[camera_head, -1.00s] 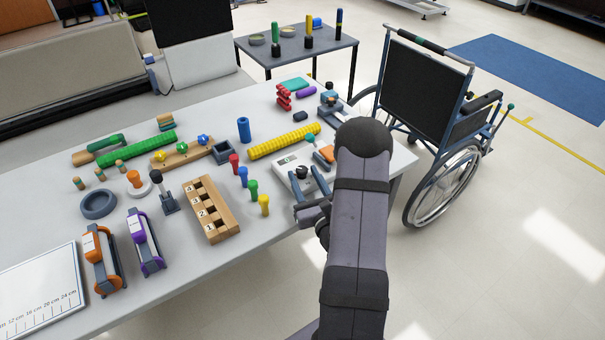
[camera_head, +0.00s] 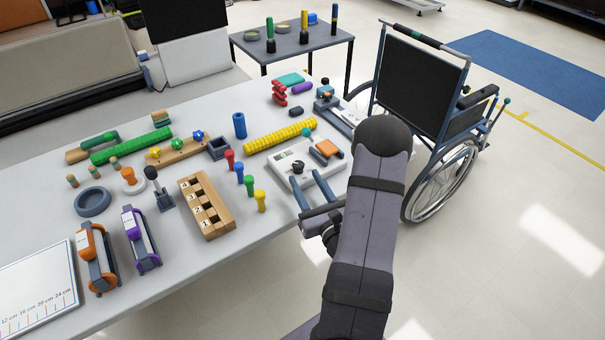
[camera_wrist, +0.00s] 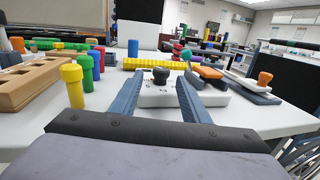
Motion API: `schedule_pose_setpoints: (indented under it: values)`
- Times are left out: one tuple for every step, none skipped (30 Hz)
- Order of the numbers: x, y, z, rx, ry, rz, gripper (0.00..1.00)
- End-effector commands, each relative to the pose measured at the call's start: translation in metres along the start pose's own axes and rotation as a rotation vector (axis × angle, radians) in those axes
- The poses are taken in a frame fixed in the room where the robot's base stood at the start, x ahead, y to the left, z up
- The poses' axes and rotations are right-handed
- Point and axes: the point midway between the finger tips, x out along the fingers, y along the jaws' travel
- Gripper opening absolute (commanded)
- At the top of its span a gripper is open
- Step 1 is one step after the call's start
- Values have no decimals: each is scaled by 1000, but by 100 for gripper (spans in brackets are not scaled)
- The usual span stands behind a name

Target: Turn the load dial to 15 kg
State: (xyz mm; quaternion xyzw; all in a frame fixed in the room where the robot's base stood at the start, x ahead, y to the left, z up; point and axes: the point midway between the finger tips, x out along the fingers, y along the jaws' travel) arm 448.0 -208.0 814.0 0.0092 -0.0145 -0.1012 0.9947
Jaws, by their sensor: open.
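The recumbent stepper is a small white unit (camera_head: 283,160) near the table's front right edge, with orange pads (camera_head: 326,149) at its right side. The load dial is a black knob (camera_head: 297,168) on its top face; it also shows in the wrist view (camera_wrist: 160,75). The dial's markings are too small to read, so I cannot tell its setting. My gripper (camera_head: 305,179) is open and empty, reaching over the table edge just in front of the dial. In the wrist view its two fingers (camera_wrist: 160,88) stand left and right of the knob's line, with the knob beyond or between their tips.
Coloured pegs (camera_head: 249,188) and a wooden block with numbered holes (camera_head: 207,207) stand left of the stepper. A yellow ridged roll (camera_head: 281,135) lies behind it. A wheelchair (camera_head: 424,110) stands right of the table. The table strip in front of the pegs is clear.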

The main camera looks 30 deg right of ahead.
Motion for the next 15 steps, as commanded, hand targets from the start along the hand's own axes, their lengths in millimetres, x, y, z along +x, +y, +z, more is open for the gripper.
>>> schedule_pose_setpoints:
  values:
    - [4,-3,2,9,-17,21,42]
    - [7,-4,3,16,-26,40,42]
    - [11,-5,5,27,-41,70,42]
    - [14,-6,7,34,-52,95,42]
    - [17,-7,8,41,-61,123,42]
    - [20,-8,11,49,-72,160,42]
    - [22,-9,12,52,-78,191,42]
    - [23,-11,13,55,-82,219,42]
    - [25,-12,14,57,-87,260,42]
    - [25,-14,15,57,-86,287,42]
    - [26,-16,15,55,-85,316,42]
    - [25,-19,15,52,-81,352,42]
    - [25,-20,15,49,-75,379,42]
    - [24,-23,15,44,-70,404,42]
    - [23,-26,13,36,-59,435,42]
